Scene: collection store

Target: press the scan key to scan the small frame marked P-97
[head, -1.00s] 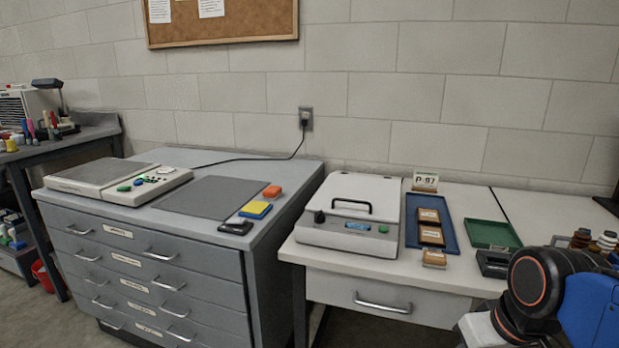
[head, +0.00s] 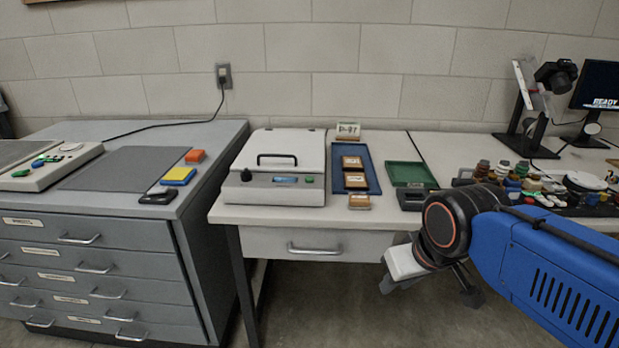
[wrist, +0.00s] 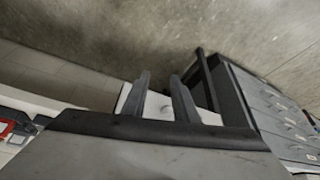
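A light grey scanner-like box (head: 277,165) stands on the white table, lid shut, black handle on top. Its front has a black knob, a small lit display (head: 286,180) and a green key (head: 309,180). A card (head: 348,131) reading what looks like P-97 stands behind a blue tray (head: 371,172). Two small brown frames (head: 352,162) lie in the tray, and another (head: 359,201) lies at its front edge; markings on them are too small to read. My gripper (wrist: 162,88) is open and empty, in front of the table and below its top.
A green tray (head: 405,173) and a dark box lie right of the blue tray; bottles and small items crowd farther right. A grey drawer cabinet (head: 115,262) stands left, with a mat, coloured blocks and a keyed device (head: 50,165) on top. Floor before the table is clear.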

